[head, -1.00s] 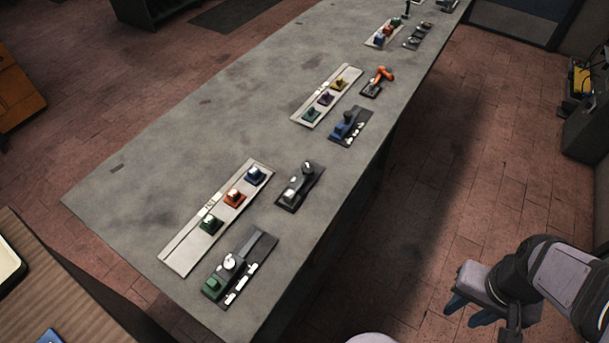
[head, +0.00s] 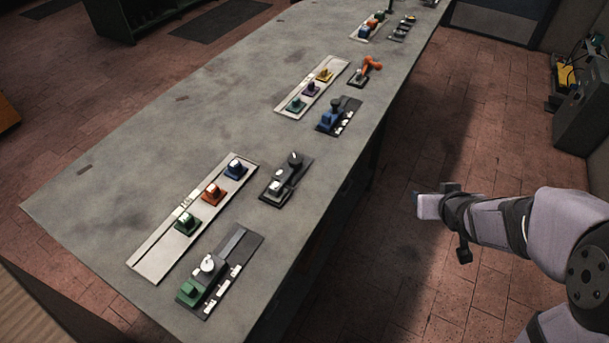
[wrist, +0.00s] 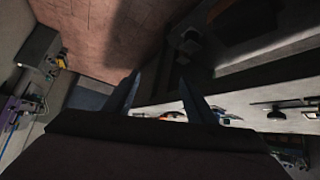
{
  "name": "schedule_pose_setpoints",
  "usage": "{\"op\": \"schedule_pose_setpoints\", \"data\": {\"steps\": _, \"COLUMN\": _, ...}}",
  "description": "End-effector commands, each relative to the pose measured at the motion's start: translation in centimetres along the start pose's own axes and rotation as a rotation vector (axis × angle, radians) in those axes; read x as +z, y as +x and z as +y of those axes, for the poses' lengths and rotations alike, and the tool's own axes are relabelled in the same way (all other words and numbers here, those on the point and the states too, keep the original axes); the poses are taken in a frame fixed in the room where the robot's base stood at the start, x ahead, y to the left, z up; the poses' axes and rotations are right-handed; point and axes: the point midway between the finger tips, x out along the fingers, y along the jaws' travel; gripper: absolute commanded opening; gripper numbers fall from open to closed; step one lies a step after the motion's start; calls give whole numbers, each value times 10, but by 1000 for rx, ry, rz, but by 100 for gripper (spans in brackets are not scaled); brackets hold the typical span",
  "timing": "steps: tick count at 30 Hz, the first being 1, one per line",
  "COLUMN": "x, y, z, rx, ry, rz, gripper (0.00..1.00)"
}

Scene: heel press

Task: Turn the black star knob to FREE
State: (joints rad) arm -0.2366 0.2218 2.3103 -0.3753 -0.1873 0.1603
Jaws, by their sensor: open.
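A dark round knob (head: 295,158) stands at the far end of a small black unit (head: 275,188) near the bench's right edge. Another dark knob (head: 336,104) tops a blue unit (head: 329,119) farther along. Both are too small to make out a star shape, and no FREE marking is legible. My gripper (head: 428,207) is off the bench's right side, above the floor, touching nothing. In the wrist view its two fingers (wrist: 160,78) are apart and empty.
The long grey bench (head: 130,150) carries pale strips with coloured knobs and a green unit (head: 190,290) with a white dial at the near end. An orange-handled unit (head: 365,70) stands farther back. Floor is clear between my arm and the bench.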

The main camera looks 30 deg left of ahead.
Motion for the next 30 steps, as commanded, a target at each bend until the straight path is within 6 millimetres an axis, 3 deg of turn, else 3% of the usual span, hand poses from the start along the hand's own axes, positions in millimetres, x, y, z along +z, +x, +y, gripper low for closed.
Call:
{"op": "schedule_pose_setpoints", "data": {"steps": 1, "x": -3, "y": 32, "z": -25, "rx": -52, "ry": -42, "rz": 80, "gripper": 51}}
{"op": "schedule_pose_setpoints", "data": {"steps": 6, "x": -42, "y": 75, "z": -116, "rx": -272, "ry": -151, "rz": 371, "gripper": 51}}
{"op": "schedule_pose_setpoints", "data": {"steps": 12, "x": -54, "y": 80, "z": -219, "rx": -560, "ry": -215, "rz": 627, "gripper": 51}}
{"op": "schedule_pose_setpoints", "data": {"steps": 15, "x": -51, "y": 73, "z": -252, "rx": -672, "ry": -224, "rz": 704, "gripper": 51}}
{"op": "schedule_pose_setpoints", "data": {"steps": 21, "x": -48, "y": 61, "z": -283, "rx": -789, "ry": -228, "rz": 779, "gripper": 51}}
{"op": "schedule_pose_setpoints", "data": {"steps": 30, "x": -53, "y": 61, "z": -291, "rx": -802, "ry": -229, "rz": 786, "gripper": 51}}
